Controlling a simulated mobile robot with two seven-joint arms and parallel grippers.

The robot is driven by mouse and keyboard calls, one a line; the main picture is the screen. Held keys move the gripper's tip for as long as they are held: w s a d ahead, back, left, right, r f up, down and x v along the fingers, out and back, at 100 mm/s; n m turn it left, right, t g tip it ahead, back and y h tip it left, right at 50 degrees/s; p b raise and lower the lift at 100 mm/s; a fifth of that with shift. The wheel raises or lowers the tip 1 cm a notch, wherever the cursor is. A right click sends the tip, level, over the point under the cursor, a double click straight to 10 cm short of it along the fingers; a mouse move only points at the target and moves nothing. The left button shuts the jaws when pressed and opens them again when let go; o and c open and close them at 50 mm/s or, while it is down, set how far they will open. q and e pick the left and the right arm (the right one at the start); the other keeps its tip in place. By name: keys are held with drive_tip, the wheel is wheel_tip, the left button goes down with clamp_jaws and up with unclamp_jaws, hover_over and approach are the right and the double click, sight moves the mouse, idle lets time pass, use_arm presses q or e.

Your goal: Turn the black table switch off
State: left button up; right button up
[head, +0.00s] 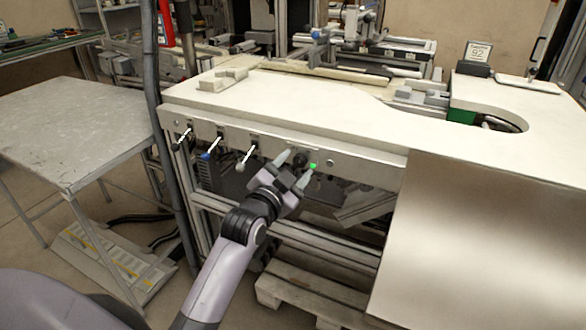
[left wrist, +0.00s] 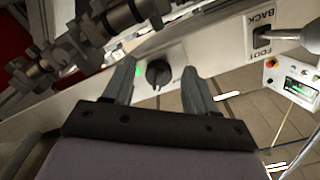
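The black table switch (head: 300,158) is a round knob on the front edge panel of the white table (head: 330,108). In the left wrist view the black knob (left wrist: 158,73) shows between my two fingertips, with a lit green lamp (left wrist: 138,70) just left of it. My left gripper (head: 295,165) is open and empty, its grey fingers pointing at the panel on either side of the knob. I cannot tell whether a finger touches the knob. The lamp also glows green in the head view. My right gripper is not in view.
A vertical dark post (head: 160,110) stands by the table's left corner. A metal sheet (head: 480,245) hangs at the right. A grey side table (head: 65,130) is left.

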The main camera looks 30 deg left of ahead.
use_arm(q)
drive_tip(key=c, duration=0.9)
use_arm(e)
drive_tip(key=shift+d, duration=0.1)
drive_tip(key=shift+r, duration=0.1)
